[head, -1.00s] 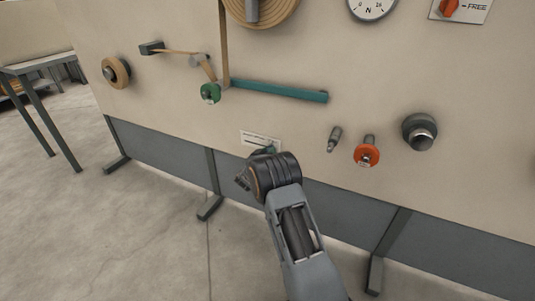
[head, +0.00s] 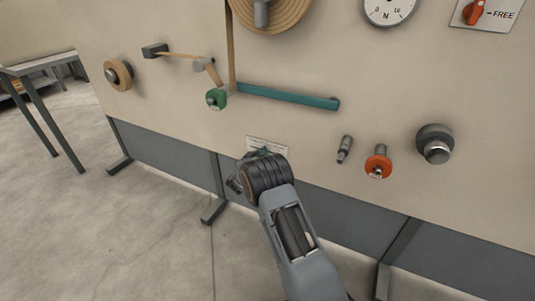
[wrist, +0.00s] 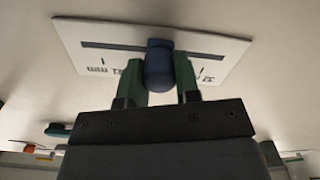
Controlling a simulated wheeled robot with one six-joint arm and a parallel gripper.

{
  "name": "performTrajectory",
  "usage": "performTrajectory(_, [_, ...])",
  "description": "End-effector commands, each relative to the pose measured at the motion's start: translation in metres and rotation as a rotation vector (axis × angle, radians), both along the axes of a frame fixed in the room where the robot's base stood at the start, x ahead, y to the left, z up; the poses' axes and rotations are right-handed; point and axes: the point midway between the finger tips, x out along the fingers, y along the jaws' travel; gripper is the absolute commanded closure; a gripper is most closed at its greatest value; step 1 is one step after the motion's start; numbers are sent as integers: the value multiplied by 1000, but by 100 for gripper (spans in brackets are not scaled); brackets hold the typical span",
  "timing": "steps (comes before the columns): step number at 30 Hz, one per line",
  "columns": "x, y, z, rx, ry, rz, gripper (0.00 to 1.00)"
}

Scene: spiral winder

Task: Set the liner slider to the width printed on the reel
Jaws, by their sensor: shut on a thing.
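The liner slider is a white scale plate (wrist: 222,48) with a dark slot and a dark blue knob (wrist: 159,66). In the wrist view the plate's numbers and "mm" appear upside down, and my fingers cover part of them. My gripper (wrist: 156,84) has its two green fingers on either side of the knob, shut on it. In the head view the plate (head: 280,146) shows low on the panel, with my wrist covering its lower part. A small tan reel (head: 118,74) is at the panel's left and a large tan reel (head: 292,14) at the top; no printed width is readable on either.
Right of the plate, a grey peg (head: 345,148), an orange knob (head: 378,163) and a dark round knob (head: 435,145) stick out from the panel. A teal bar (head: 290,96) and a green roller (head: 216,99) are above.

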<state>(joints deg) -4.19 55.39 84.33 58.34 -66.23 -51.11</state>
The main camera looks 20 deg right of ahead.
Motion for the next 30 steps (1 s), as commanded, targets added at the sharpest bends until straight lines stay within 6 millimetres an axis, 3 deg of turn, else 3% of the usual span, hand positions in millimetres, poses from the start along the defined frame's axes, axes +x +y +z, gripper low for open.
performTrajectory(4, [-1, 0, -2, 0, 5, 3, 100])
performTrajectory(5, [-1, -1, -2, -1, 6, 2, 68])
performTrajectory(12, [-2, -10, -2, -1, 6, -10, 45])
performTrajectory(22, [-5, -6, -1, 0, 5, -9, 44])
performTrajectory(30, [-35, 29, 1, -2, 9, -5, 44])
